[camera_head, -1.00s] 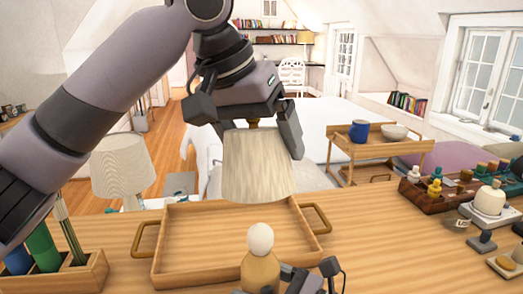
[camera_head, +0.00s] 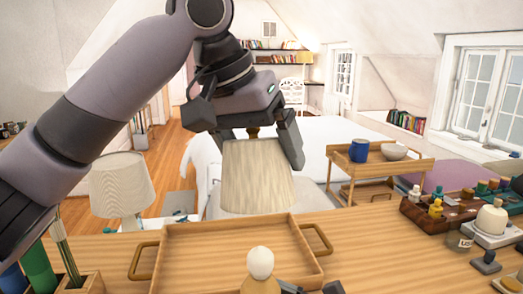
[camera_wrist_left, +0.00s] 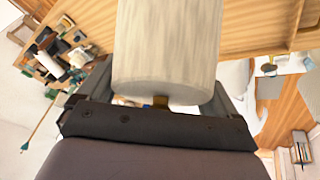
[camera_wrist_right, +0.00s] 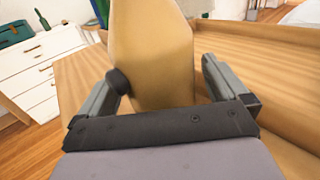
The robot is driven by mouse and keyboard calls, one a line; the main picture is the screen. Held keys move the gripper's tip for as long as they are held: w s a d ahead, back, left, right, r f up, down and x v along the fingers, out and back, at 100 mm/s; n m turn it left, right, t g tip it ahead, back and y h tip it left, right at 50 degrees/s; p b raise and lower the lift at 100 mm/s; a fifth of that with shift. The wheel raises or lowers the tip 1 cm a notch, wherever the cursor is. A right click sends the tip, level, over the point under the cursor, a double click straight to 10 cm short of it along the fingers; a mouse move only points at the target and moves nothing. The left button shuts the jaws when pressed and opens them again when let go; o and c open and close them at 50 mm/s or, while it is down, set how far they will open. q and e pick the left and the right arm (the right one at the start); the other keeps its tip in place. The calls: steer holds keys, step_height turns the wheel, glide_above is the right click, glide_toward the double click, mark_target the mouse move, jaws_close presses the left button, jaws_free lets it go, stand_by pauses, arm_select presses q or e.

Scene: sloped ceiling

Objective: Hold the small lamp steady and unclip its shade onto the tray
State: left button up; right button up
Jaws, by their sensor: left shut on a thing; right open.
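My left gripper (camera_head: 258,138) is shut at the top of the cream fabric lampshade (camera_head: 257,180), around its brass knob (camera_wrist_left: 160,101). The shade hangs upright, off the lamp; it fills the upper middle of the left wrist view (camera_wrist_left: 165,50). The lamp's white round bulb (camera_head: 261,262) is bare on a tan body (camera_head: 259,286) at the bottom of the head view. My right gripper (camera_wrist_right: 155,75) is open, its fingers on either side of the tan body (camera_wrist_right: 150,40). The wooden tray (camera_head: 205,262) lies behind the lamp. In the head view the shade appears at its far rim.
A larger white-shaded lamp (camera_head: 121,188) stands left of the tray. A wooden holder (camera_head: 86,284) with upright tubes is at front left. A dark tray of small bottles (camera_head: 425,214) and a cream jar (camera_head: 491,219) crowd the right.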

steer(key=v, duration=1.1)
steer(key=shift+s+d, duration=0.1)
steer(key=shift+d, duration=0.2)
steer(key=shift+s+d, duration=0.1)
